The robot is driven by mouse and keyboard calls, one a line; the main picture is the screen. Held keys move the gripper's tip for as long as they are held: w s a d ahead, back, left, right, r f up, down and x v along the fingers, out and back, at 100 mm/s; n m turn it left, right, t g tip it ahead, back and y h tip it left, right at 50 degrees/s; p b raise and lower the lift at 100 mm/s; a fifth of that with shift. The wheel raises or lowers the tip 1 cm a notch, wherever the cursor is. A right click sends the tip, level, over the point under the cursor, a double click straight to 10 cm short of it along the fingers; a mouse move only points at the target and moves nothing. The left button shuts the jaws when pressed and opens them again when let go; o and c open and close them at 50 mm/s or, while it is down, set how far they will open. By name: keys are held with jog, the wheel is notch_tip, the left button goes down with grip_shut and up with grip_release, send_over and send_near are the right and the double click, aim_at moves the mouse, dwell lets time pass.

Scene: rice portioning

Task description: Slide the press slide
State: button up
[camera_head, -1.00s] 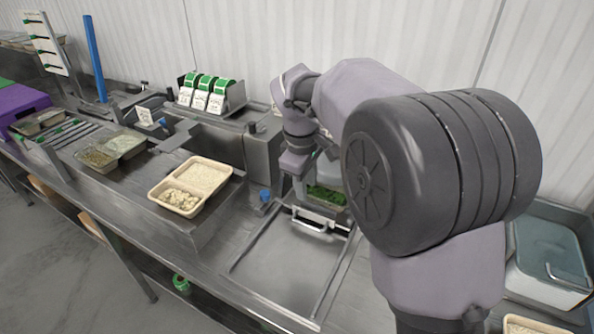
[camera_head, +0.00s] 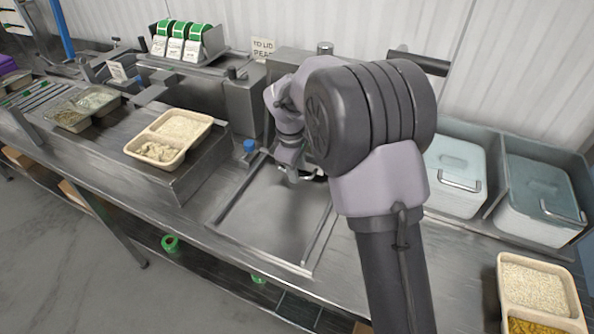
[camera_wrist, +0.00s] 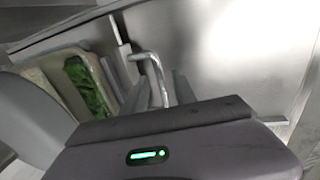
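The press slide's handle (camera_wrist: 151,68) is a bent metal bar in the wrist view, standing out from the slide's front plate (camera_wrist: 122,50). Behind that plate is a tray (camera_wrist: 58,82) holding green filling (camera_wrist: 88,86). In the head view my arm hides most of the slide and the tray. My gripper (camera_wrist: 148,86) appears open, with its two pale fingers apart and the handle between them. I cannot tell whether the fingers touch the bar. In the head view my gripper (camera_head: 291,176) is low over the back of the railed steel bed (camera_head: 265,215).
The railed bed in front of the slide is clear. A two-compartment food tray (camera_head: 188,122) stands on a raised steel block to the left. Lidded bins (camera_head: 455,175) stand at the right, with a tray of grain (camera_head: 535,285) in front. A label rack (camera_head: 190,60) stands behind.

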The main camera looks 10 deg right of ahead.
grip_shut()
dwell(1.4)
